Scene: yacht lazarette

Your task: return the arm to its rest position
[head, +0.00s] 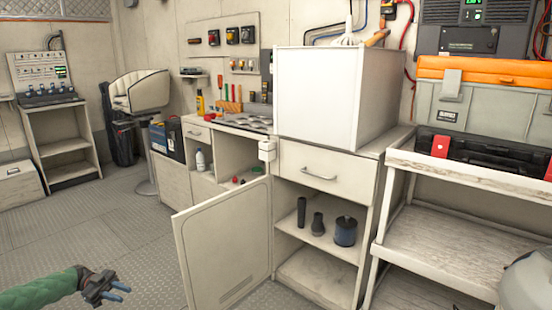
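My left arm, in a green sleeve, comes in at the bottom left of the head view. My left gripper (118,292) is dark with bluish fingertips. The fingers look apart, with nothing between them. It is over the bare floor, left of the open cabinet door (226,245) and apart from it. My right gripper is not in view.
The cabinet door stands open into the floor space. A white box (318,95) stands on the counter. A shelf rack (425,240) is at right. The floor (85,225) at left is clear.

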